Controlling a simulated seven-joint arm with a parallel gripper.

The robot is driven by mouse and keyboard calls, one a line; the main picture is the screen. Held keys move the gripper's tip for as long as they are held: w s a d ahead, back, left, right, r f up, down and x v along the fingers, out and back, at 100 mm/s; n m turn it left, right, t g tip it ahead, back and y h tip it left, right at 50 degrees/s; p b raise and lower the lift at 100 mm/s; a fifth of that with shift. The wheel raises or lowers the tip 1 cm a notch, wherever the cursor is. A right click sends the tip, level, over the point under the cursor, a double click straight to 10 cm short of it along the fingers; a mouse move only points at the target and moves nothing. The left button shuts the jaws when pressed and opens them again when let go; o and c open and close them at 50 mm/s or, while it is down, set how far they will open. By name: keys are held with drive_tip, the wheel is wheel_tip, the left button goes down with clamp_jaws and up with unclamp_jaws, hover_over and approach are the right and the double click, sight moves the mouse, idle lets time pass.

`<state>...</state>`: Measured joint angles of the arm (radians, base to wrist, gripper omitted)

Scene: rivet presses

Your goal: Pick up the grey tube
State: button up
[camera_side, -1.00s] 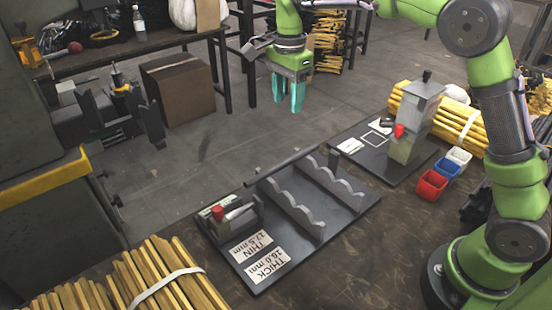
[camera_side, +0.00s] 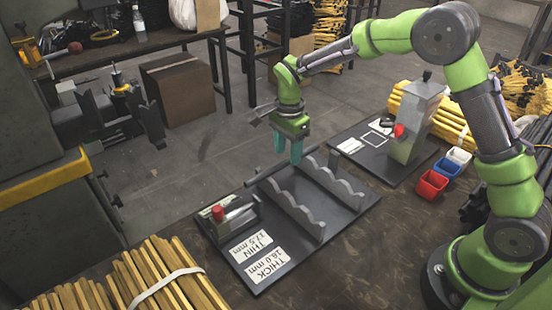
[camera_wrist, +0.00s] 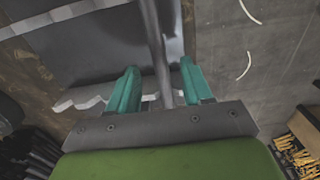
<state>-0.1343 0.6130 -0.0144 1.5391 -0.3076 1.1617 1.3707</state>
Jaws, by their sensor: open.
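The grey tube (camera_side: 262,178) lies along the far edge of the black board, behind the wavy racks. My gripper (camera_side: 289,158) is open, with its teal fingers pointing down just over the tube's middle to right part. In the wrist view the tube (camera_wrist: 157,45) runs lengthwise between the two spread fingers (camera_wrist: 158,75). Part of the tube is hidden behind the fingers in the side view. I cannot tell how much height separates the fingertips from it.
The black board (camera_side: 345,212) carries two wavy grey racks (camera_side: 293,208), a red-knobbed fixture (camera_side: 228,214) and THIN and THICK labels (camera_side: 267,263). A grey press (camera_side: 415,125) stands on a second board at right, beside red, blue and white bins (camera_side: 432,184).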

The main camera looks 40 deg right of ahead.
wheel_tip(320, 180, down, 2)
drive_tip(key=shift+f, duration=0.1)
clamp_jaws()
idle(0.5)
